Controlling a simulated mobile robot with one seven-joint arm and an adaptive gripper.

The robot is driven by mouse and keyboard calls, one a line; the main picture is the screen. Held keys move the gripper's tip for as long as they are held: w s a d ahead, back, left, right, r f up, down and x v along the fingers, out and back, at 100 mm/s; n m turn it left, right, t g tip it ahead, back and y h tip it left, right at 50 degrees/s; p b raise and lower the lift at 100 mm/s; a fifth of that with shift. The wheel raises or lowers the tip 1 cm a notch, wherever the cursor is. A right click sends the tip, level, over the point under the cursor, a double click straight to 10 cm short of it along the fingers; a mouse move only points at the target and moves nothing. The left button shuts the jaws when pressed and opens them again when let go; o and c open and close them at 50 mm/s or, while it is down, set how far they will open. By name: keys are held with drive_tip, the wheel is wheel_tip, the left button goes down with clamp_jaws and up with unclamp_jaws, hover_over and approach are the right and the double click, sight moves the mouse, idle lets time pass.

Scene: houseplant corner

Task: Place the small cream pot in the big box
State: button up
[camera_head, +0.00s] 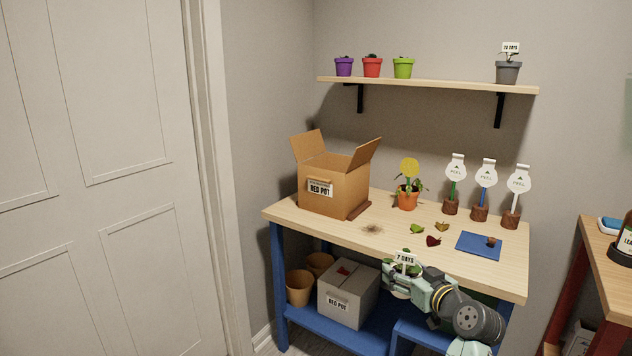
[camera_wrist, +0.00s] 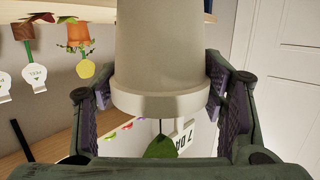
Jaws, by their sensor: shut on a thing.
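The small cream pot (camera_wrist: 165,50) fills the middle of the wrist view, where the scene appears upside down. My gripper (camera_wrist: 162,92) is shut on it, with a finger on each side. A green leaf and a white "7 DAYS" tag (camera_head: 404,259) go with the pot. In the head view my gripper (camera_head: 396,278) is at the front of the table, and the pot itself is mostly hidden. The big brown cardboard box (camera_head: 345,192), labelled "RED POT", stands open at the table's back left with flaps raised. Its inside is hidden.
An orange pot with a yellow tag (camera_head: 408,199) stands right of the box. Several "PEEL" markers (camera_head: 486,180), loose leaves (camera_head: 433,241) and a blue mat (camera_head: 470,250) occupy the right. A smaller box (camera_head: 346,298) is on the lower shelf. The front-left tabletop is mostly clear.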

drive_tip(key=s+a+f, duration=0.5)
drive_tip(key=a+f, duration=0.2)
drive_tip(key=f, duration=0.2)
drive_tip(key=s+a+f, duration=0.4)
drive_tip(key=a+f, duration=0.3)
drive_tip(key=f, duration=0.2)
drive_tip(key=s+a+f, duration=0.5)
drive_tip(key=a+f, duration=0.2)
drive_tip(key=f, duration=0.3)
wheel_tip(320, 180, down, 11)
drive_tip(key=w+m+h, duration=0.2)
drive_tip(key=m+h, duration=0.1)
drive_tip(key=h, duration=0.1)
drive_tip(key=shift+a+m+t+h+b, duration=0.3)
drive_tip(key=shift+t+h+b, duration=0.05)
drive_tip(key=shift+t+h, duration=0.05)
drive_tip(key=shift+f, duration=0.1)
